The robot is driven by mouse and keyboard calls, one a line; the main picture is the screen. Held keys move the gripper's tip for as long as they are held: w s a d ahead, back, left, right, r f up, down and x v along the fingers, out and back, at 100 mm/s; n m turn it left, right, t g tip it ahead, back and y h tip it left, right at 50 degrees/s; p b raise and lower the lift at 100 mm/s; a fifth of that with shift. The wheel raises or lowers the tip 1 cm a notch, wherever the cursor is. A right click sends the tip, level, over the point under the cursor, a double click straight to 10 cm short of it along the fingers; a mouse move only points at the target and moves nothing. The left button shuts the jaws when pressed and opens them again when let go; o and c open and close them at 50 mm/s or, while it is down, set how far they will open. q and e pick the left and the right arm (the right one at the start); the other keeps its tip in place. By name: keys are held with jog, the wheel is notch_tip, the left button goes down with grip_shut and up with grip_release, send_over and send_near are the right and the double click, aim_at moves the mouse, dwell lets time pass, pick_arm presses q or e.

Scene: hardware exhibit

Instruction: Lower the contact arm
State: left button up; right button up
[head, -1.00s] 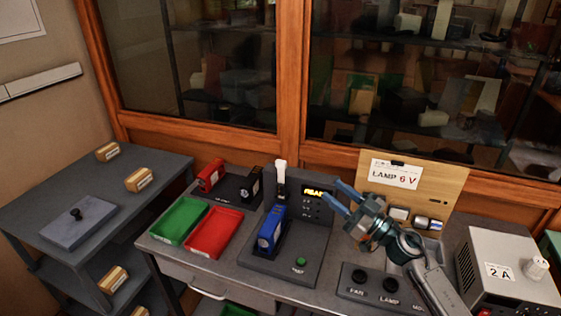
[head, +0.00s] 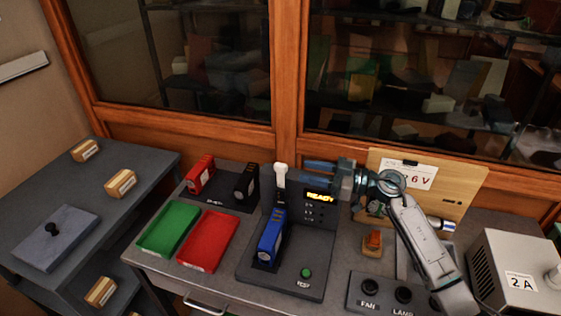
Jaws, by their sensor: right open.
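The tester (head: 315,250) is a dark grey stand on the bench with a lit yellow display (head: 320,197) and a green button (head: 306,272). A blue block (head: 270,238) stands upright in it. The contact arm (head: 281,175), with a white top, stands up behind the blue block. My right gripper (head: 305,172) is open, its blue fingers pointing left at the contact arm's upper part. The fingertips are close to the white handle; I cannot tell if they touch. My left gripper is not in view.
A green tray (head: 168,229) and a red tray (head: 207,241) lie left of the tester. A red block (head: 200,175) and a black block (head: 245,182) stand behind them.

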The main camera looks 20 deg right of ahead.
aim_at(287, 166)
jog(key=p+x, duration=0.1)
jog(key=x, duration=0.2)
jog(key=p+x, duration=0.1)
jog(key=x, duration=0.3)
jog(key=shift+w, duration=0.35)
jog(key=shift+w+a, duration=0.25)
jog(key=shift+a, duration=0.2)
jog(key=shift+w+a+f, duration=0.15)
jog(key=shift+w+f, duration=0.05)
jog(key=shift+s, duration=0.1)
grip_shut()
